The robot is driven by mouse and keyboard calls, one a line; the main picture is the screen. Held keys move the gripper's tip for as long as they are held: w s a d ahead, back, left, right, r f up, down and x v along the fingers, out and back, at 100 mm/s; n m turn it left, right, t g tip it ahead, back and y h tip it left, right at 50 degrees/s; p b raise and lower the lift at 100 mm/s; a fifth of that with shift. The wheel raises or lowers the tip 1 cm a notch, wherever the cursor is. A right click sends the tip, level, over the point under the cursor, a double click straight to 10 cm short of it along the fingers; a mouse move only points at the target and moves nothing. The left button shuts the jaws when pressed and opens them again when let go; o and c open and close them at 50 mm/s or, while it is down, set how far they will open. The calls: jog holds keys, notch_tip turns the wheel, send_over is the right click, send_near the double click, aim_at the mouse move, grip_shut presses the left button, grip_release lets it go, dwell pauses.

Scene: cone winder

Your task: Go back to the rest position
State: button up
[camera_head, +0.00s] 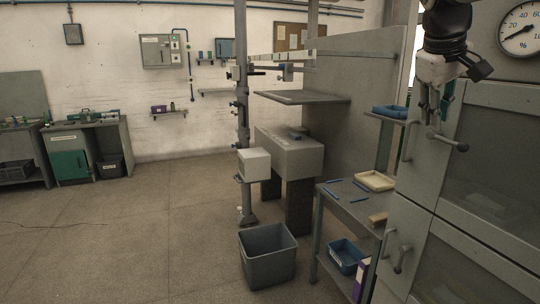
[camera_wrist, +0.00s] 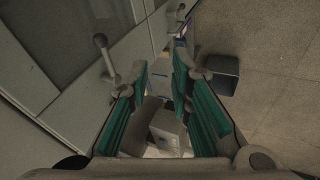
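My gripper (camera_head: 436,115) is raised at the upper right of the head view, pointing down in front of the grey cabinet (camera_head: 480,130). In the wrist view my gripper (camera_wrist: 160,75) shows two fingers with teal pads standing apart. The gap between them holds nothing; parts of the place show through it farther off. One cabinet handle (camera_head: 407,140) is just left of the fingers in the head view, and a lever handle (camera_head: 455,143) is just below them. I cannot tell whether the fingers touch the cabinet.
A small side table (camera_head: 345,210) with blue rods and a cream tray (camera_head: 375,181) stands beside the cabinet. A grey bin (camera_head: 267,262) is on the floor, and it also shows in the wrist view (camera_wrist: 217,72). The floor at the left (camera_head: 120,245) is mostly clear, with a thin cable on it.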

jog(key=s+a+f+m+y, duration=0.1)
jog(key=s+a+f, duration=0.4)
jog(key=s, duration=0.4)
jog(key=s+a+f+m+y, duration=0.1)
jog(key=s+a+f, duration=0.4)
jog(key=s+f, duration=0.2)
jog(key=s+a+f+t+y, duration=0.1)
jog(key=s+a+f, duration=0.4)
jog(key=s, duration=0.7)
jog(key=shift+f+m+y, duration=0.4)
jog(key=shift+s, duration=0.1)
